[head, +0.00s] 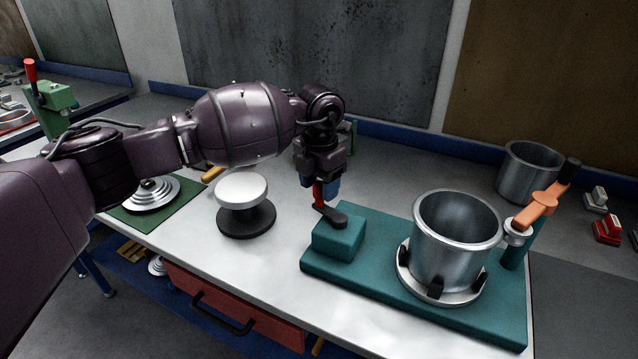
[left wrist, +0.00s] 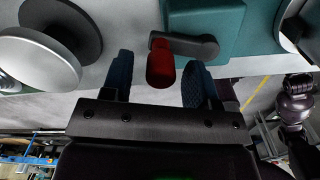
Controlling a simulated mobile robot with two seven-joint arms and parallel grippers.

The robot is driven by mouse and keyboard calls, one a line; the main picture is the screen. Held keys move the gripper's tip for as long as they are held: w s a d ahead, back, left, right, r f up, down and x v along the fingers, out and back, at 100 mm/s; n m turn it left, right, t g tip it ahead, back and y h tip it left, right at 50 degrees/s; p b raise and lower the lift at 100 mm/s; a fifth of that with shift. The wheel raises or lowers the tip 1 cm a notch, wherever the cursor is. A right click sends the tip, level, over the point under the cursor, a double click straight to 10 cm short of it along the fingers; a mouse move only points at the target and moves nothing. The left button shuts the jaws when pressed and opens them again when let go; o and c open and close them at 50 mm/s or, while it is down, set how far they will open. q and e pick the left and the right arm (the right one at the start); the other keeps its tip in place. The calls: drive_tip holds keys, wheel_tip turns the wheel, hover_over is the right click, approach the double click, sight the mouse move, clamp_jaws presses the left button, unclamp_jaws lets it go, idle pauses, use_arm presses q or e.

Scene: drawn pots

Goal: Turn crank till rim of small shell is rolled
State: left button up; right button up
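The metal shell (head: 452,245) stands upright on a round chuck (head: 408,268) with black jaws, on a teal machine base (head: 385,283). Its rim looks thick and rounded. An orange arm (head: 540,207) with a small roller (head: 517,232) is beside the rim at right. The crank (head: 330,214) sits on the teal block at left, with a red handle that shows in the left wrist view (left wrist: 160,68). My left gripper (head: 322,190) has its fingers on either side of the handle (left wrist: 160,82), open, with gaps visible. My right gripper is not in view.
A second metal pot (head: 528,172) stands behind at right. A white-topped stool-like stand (head: 242,192) is left of the machine. Stepped discs (head: 152,194) lie on a green mat. Small red and grey blocks (head: 607,228) are at far right. The bench front is bare.

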use_arm(q)
wheel_tip(320, 180, up, 10)
drive_tip(key=shift+f, duration=0.2)
drive_tip(key=shift+r, duration=0.6)
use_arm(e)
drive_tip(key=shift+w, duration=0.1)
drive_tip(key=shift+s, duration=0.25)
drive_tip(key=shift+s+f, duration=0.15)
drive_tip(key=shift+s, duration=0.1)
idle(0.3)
use_arm(q)
drive_tip(key=shift+s+f, duration=0.1)
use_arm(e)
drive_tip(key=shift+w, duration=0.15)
